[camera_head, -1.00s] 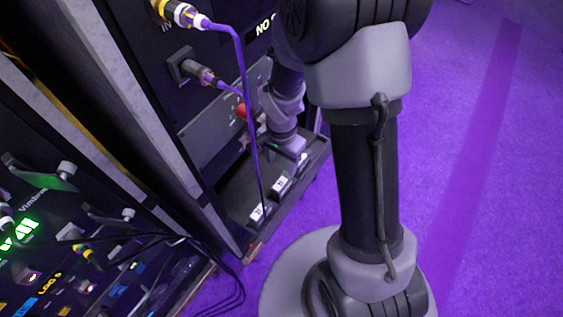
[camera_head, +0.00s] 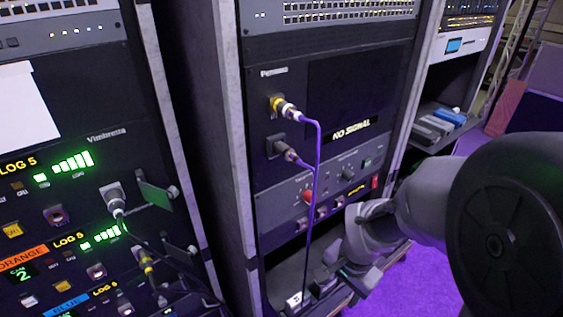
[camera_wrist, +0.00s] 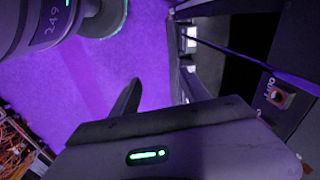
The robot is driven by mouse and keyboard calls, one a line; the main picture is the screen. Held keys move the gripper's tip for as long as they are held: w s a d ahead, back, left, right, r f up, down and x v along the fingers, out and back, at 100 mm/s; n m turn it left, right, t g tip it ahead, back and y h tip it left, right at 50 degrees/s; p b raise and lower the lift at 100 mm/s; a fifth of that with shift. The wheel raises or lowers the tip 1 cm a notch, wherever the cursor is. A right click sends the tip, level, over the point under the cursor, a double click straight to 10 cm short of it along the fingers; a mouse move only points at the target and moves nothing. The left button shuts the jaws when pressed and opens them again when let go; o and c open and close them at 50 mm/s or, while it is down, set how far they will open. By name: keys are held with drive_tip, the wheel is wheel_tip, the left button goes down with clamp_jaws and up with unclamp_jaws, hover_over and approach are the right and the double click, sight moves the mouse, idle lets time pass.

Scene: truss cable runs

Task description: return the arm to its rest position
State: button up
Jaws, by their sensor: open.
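My arm (camera_head: 430,205) comes in from the right of the head view, bent, with a large dark joint close to the camera. My gripper (camera_head: 336,287) is low in front of the middle rack, by its bottom shelf. In the wrist view the two dark fingers of my gripper (camera_wrist: 158,95) stand apart, with purple floor between them and nothing held. The fingertips are small and partly lost against the dark shelf in the head view, so I cannot tell whether they touch anything there.
The middle rack (camera_head: 257,180) has two plugged connectors (camera_head: 283,107) with a purple cable (camera_head: 317,165) hanging to the bottom shelf, close to my gripper. A left rack (camera_head: 85,125) carries lit panels and black cables. Purple carpet (camera_head: 445,285) is open at lower right.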

drive_tip(key=s+a+r+n+t+y, duration=0.1)
drive_tip(key=s+r+n+t, duration=0.1)
drive_tip(key=s+r, duration=0.4)
drive_tip(key=s+a+r+n+t, duration=0.2)
drive_tip(key=s+r, duration=0.4)
drive_tip(key=r, duration=0.6)
drive_tip(key=shift+s+a+n+y, duration=0.15)
drive_tip(key=shift+s+n+y, duration=0.25)
drive_tip(key=shift+n, duration=0.1)
idle(0.4)
